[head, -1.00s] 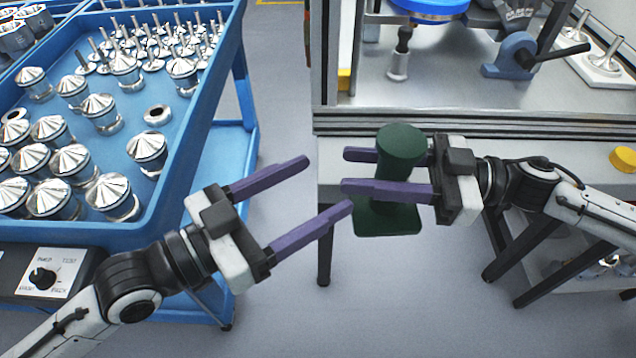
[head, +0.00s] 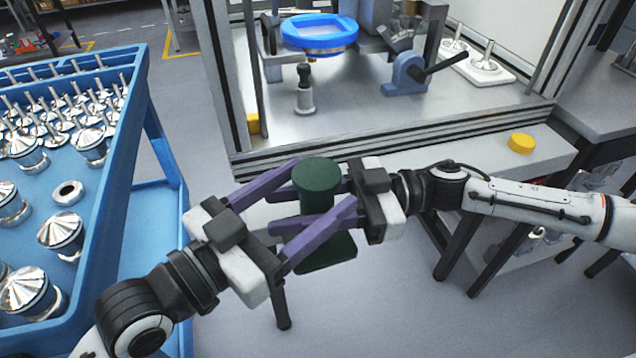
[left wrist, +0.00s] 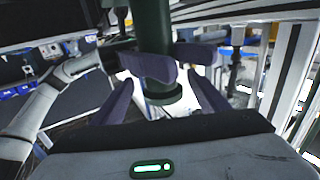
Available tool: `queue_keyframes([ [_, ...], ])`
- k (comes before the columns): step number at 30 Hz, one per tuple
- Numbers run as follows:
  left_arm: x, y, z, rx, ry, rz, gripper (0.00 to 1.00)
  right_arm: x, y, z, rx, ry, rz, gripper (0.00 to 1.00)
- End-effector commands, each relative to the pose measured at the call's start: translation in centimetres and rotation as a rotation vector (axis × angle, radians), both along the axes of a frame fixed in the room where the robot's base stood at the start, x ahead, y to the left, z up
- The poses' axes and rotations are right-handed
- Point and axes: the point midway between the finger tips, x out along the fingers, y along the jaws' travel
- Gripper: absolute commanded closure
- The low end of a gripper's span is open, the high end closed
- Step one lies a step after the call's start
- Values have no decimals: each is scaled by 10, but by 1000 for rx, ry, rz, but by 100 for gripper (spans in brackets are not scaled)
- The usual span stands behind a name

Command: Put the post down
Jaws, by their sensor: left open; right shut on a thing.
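The post (head: 318,174) is dark green, with a round top and a wider flat base. It is upright in the air in front of the machine bench. My right gripper (head: 268,209) comes in from the right and is shut on the post's narrow middle. My left gripper (head: 332,186) comes in from the left, open, with its purple fingers on either side of the post and crossing the right fingers in the picture. In the left wrist view the post (left wrist: 152,28) stands between my left fingers; whether they touch it I cannot tell.
A blue trolley (head: 120,172) with metal cones and several small stemmed parts stands at left. Behind the post is a machine bay with a blue ring (head: 320,33) and a blue lever clamp (head: 407,75).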

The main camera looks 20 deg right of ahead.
Motion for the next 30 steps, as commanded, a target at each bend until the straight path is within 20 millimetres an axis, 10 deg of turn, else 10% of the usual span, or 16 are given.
queue_keyframes([
  [15,9,-16,0,2,0,-1,32,0,0,3,5,-3,2,100],
  [29,7,-17,2,-3,-2,-4,100,1,0,2,2,-1,-2,100],
  [30,7,-17,7,-13,-9,-5,100,1,0,2,2,-1,-2,60],
])
